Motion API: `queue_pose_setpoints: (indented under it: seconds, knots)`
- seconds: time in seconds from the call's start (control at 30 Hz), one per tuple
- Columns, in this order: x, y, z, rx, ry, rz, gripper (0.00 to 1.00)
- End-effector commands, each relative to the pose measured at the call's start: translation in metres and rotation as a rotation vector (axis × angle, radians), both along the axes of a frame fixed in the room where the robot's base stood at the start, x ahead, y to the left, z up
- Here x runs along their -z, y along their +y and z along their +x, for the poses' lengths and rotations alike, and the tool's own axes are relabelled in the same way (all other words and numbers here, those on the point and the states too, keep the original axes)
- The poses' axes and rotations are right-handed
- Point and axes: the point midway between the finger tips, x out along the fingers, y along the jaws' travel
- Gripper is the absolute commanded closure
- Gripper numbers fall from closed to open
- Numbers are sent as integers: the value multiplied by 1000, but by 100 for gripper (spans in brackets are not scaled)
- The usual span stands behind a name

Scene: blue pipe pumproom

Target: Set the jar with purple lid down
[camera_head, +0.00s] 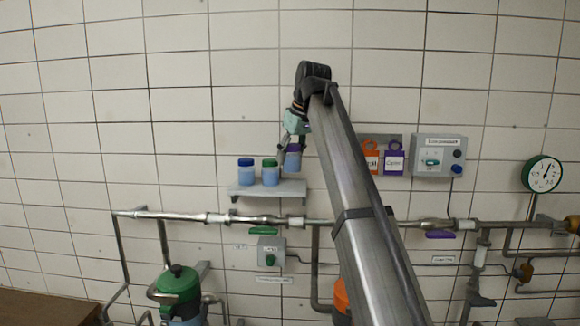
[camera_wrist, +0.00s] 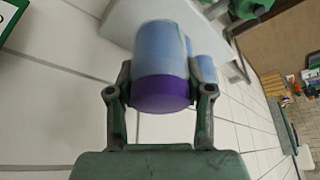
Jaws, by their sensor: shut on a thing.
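The jar with the purple lid (camera_head: 292,160) is a light blue jar held upright by my gripper (camera_head: 288,147), which points down over the right end of a grey wall shelf (camera_head: 250,190). In the wrist view my gripper (camera_wrist: 160,97) is shut around the purple lid of the jar (camera_wrist: 160,60), one finger on each side. The jar's base is a little above shelf height in the head view; I cannot tell whether it touches the shelf. My arm hides the area to its right.
A jar with a blue lid (camera_head: 246,172) and a jar with a green lid (camera_head: 270,173) stand on the shelf, left of the held jar. Pipes (camera_head: 180,215) run below the shelf. Orange (camera_head: 370,160) and purple (camera_head: 394,160) tags and a control box (camera_head: 439,156) are on the wall to the right.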

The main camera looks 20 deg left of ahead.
Motion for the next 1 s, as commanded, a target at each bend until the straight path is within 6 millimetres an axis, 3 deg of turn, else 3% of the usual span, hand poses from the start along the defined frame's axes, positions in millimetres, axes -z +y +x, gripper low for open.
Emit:
queue_pose_setpoints:
  seconds: [0.23,0.5,0.9,0.93,0.97,1.0]
  knots:
    - [14,-1,-1,0,-1,0,88]
    - [47,-1,-1,0,0,0,88]
    - [52,0,0,0,-1,0,88]
    - [51,0,0,0,-1,0,39]
    - [51,0,0,0,-1,0,28]
    - [51,0,0,0,-1,0,24]
